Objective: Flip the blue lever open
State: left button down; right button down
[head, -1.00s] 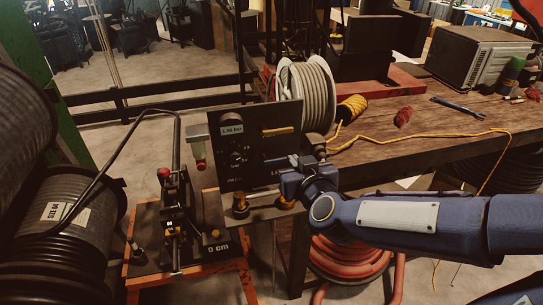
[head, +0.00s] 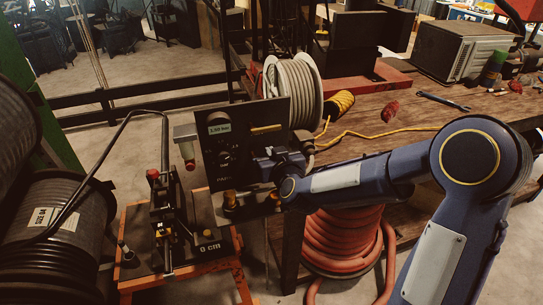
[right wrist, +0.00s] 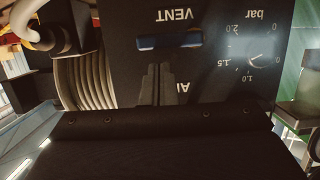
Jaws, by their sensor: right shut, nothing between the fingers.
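The blue lever (right wrist: 170,41) shows in the right wrist view as a short horizontal bar on the dark panel (right wrist: 215,80), beside the upside-down word VENT. My right gripper (right wrist: 158,68) is shut and empty, its dark fingertips just below the lever in that picture, over the second label. I cannot tell whether they touch the lever. In the head view, my right gripper (head: 254,165) is in front of the lower right part of the panel (head: 225,158) and hides that part. I cannot make out the lever there. My left gripper is not in view.
A crimper on an orange stand (head: 128,225) stands left of the panel, with black hose reels (head: 45,235) farther left. The wooden workbench (head: 400,100) holds a grey hose spool (head: 292,90), yellow cord and a wrench. A red hose coil (head: 342,240) lies beneath my right arm.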

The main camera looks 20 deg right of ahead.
jog(key=shift+f, duration=0.45)
